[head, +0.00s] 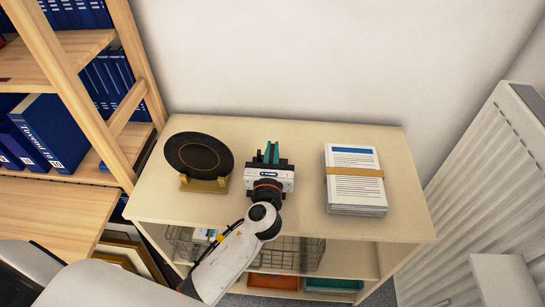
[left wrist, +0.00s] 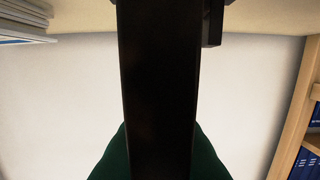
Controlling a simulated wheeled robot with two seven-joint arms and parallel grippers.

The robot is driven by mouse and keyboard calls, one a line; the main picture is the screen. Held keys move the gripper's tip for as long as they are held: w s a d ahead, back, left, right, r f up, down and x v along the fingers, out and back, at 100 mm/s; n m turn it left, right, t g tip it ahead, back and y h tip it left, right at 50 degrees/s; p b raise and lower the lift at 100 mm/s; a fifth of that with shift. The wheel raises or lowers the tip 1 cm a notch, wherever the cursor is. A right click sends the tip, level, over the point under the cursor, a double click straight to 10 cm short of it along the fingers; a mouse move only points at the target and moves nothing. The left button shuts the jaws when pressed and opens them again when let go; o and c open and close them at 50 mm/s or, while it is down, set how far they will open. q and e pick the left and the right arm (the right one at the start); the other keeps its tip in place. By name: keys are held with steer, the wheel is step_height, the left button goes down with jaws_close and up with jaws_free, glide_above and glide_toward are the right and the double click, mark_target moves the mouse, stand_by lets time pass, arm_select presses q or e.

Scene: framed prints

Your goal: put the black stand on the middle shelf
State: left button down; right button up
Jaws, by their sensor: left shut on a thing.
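My left gripper (head: 271,152) is over the middle of the low shelf unit's top (head: 300,140), with its green fingers pointing to the wall. It is shut on the black stand (left wrist: 158,90), which fills the middle of the left wrist view between the green fingers. In the head view the stand is mostly hidden by the gripper. I cannot tell whether it touches the top. The middle shelf (head: 350,262) shows below the top's front edge, partly behind my left arm, with wire baskets (head: 300,254) on it. My right gripper is out of view.
A black plate on a gold stand (head: 200,157) is left of the gripper. A banded paper stack (head: 355,180) is to the right. A bookcase (head: 95,110) stands left and a radiator (head: 480,180) right. Orange (head: 272,282) and green (head: 332,285) things lie low down.

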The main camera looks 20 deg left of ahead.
arm_select(q)
steer(key=shift+f, duration=0.65)
steer(key=c, duration=2)
jaws_free()
steer(key=shift+f, duration=0.2)
steer(key=o, duration=0.5)
steer(key=shift+r, duration=0.15)
